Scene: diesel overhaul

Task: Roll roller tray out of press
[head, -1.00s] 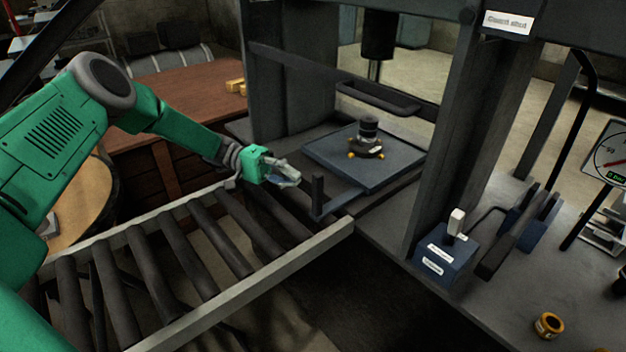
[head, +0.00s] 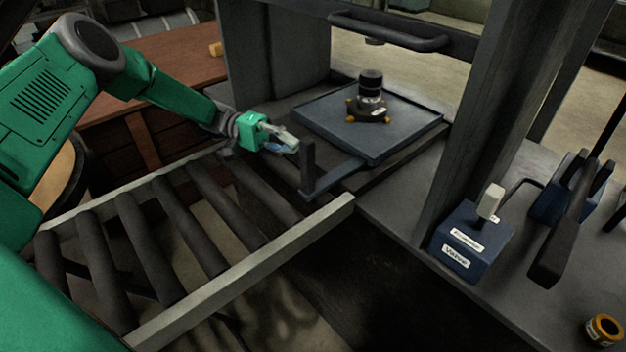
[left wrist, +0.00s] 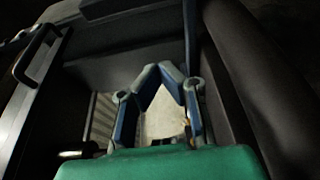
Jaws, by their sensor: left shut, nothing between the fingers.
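The roller tray (head: 330,131) is a flat blue-grey plate with a low rim, sitting in the press between its uprights. A dark cylindrical part with a flange and brass pieces (head: 370,100) stands upright on it. A handle (head: 309,168) with an upright post reaches from the tray's front toward the roller track. My left gripper (head: 294,146) is shut and empty, just left of the handle post and apparently apart from it. In the left wrist view its fingertips (left wrist: 172,68) meet, with nothing seen between them. My right gripper is not in view.
The roller track (head: 160,240) with a light metal rail leads left from the press frame (head: 475,110). A blue valve box (head: 470,242) with a white lever stands right of the press. A brass ring (head: 604,330) lies at the lower right. A brown table (head: 150,70) stands behind my left arm.

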